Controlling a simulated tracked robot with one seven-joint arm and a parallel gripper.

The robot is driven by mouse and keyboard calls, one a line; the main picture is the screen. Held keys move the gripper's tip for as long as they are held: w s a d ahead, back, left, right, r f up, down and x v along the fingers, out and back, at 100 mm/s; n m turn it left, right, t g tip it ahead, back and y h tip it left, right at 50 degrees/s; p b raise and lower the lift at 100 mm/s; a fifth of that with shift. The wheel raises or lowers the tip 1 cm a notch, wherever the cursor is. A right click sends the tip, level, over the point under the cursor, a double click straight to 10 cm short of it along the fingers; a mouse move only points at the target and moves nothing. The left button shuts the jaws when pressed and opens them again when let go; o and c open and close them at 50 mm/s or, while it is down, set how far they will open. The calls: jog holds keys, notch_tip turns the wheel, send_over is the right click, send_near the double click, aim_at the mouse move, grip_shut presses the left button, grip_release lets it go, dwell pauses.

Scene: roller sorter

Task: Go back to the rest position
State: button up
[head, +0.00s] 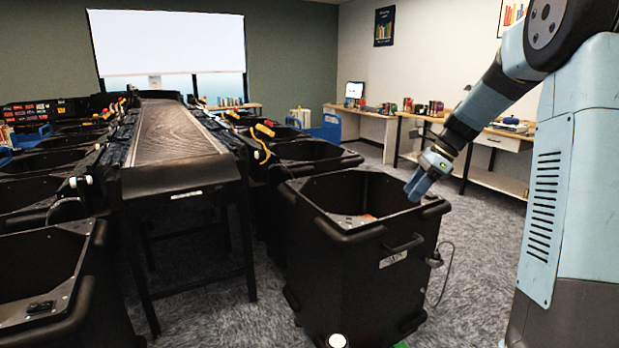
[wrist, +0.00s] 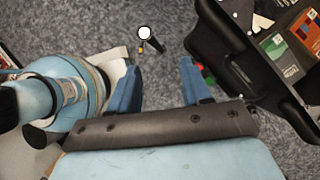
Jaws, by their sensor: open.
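My gripper (head: 419,184) is at the end of my blue arm, at the right rim of the nearest black bin (head: 350,262) in the head view. In the wrist view my gripper (wrist: 158,88) shows its two blue fingers spread apart, with grey carpet between them and nothing held. The black bin's rim (wrist: 225,45) is at the upper right of the wrist view, beside the right finger. Several books (wrist: 290,42) lie inside that bin. In the head view most of the bin's inside is hidden by its walls.
A roller conveyor (head: 172,135) runs away at the left, with black bins along both sides. Another bin (head: 45,270) stands at the front left. Desks (head: 480,140) with books line the back right wall. Carpet (head: 470,225) is clear between the near bin and my body.

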jog(key=s+a+r+n+t+h, duration=0.1)
jog(key=s+a+r+n+h, duration=0.15)
jog(key=s+n, duration=0.4)
jog(key=s+a+r+n+t+h, duration=0.1)
jog(key=s+a+r+n, duration=0.2)
jog(key=s, duration=0.7)
jog(key=s+d+n+t+h, duration=0.1)
jog(key=s+n+t+h, duration=0.1)
jog(key=s+n, duration=0.8)
jog(key=s+t, duration=0.1)
jog(key=s, duration=0.4)
jog(key=shift+s+f, duration=0.25)
jog(key=shift+s, duration=0.05)
